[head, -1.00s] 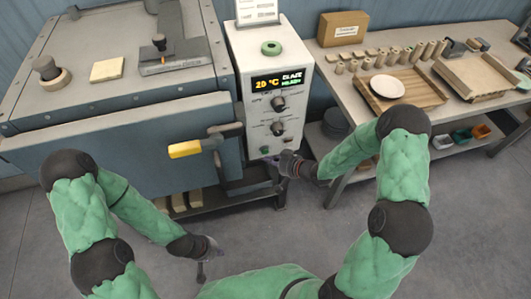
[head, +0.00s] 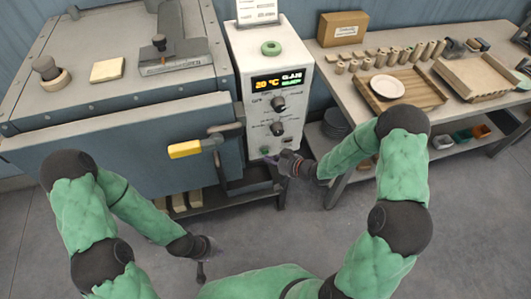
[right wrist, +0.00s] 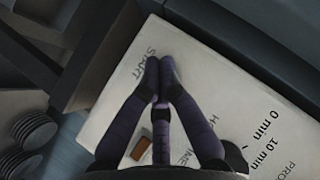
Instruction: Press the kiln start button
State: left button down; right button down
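In the right wrist view, the word START (right wrist: 144,62) is printed on the panel (right wrist: 185,52). My right gripper (right wrist: 159,62) has its fingertips together, right beside that word, with nothing seen between them. The button is not visible there; the fingers may cover it, and I cannot tell whether they touch it. In the head view my right gripper (head: 271,159) is just below the button. My left gripper (head: 201,279) hangs low over the floor, away from the kiln.
The blue-grey kiln (head: 110,150) with a yellow handle (head: 185,149) stands left of the box. A workbench (head: 335,72) at right carries a tray with a white plate (head: 387,86), small cylinders and a cardboard box (head: 343,28). The floor in front is clear.

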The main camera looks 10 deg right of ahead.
jog(key=shift+w, duration=0.3)
jog(key=shift+w, duration=0.5)
dwell(0.7)
jog(key=shift+s, duration=0.95)
jog(key=s+p, duration=0.1)
jog(key=s, duration=0.4)
jog(key=shift+d, duration=0.1)
dwell(0.4)
dwell(0.7)
